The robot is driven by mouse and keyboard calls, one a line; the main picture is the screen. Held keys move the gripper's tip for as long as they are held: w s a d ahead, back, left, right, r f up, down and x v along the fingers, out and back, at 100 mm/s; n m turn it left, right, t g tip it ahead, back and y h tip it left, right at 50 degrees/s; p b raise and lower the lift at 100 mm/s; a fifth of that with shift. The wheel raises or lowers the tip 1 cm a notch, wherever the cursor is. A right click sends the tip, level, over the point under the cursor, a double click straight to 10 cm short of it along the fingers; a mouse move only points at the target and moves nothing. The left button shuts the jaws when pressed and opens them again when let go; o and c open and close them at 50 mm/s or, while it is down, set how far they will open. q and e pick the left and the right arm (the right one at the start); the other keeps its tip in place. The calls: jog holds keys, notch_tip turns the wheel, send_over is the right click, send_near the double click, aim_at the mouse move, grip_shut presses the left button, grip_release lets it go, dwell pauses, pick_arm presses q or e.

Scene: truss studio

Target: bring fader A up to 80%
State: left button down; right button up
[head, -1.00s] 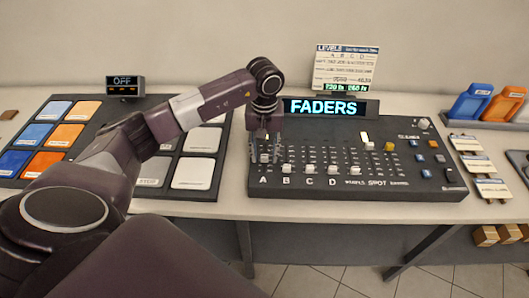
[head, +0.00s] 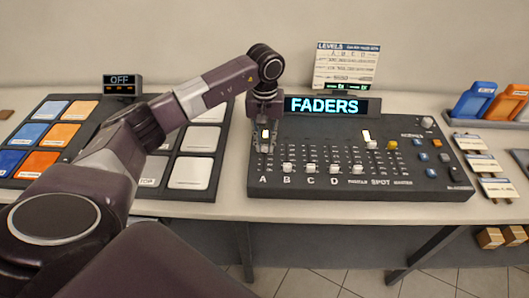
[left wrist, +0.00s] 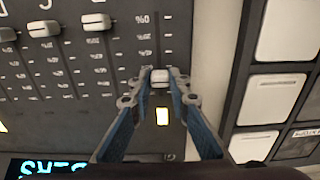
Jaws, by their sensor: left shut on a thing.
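My left gripper (head: 266,142) is over the column of fader A on the dark FADERS console (head: 408,186). In the left wrist view its fingers (left wrist: 160,84) are shut on the pale knob of fader A (left wrist: 160,76), one on each side. The knob stands partway along its slot, away from the 0% mark. In the head view the fingers largely hide the knob. My right gripper is not in view.
Fader knobs B (head: 287,168), C (head: 310,168) and D (head: 334,169) stand low on the same console. A levels card (head: 347,65) stands behind the FADERS display (head: 326,106). A panel of coloured and white pads (head: 191,172) lies close on the left.

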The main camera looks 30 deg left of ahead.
aim_at(265, 145)
pick_arm(q)
jog(key=c, duration=1.8)
grip_release()
jog(key=shift+r, duration=0.1)
notch_tip(265, 145, up, 12)
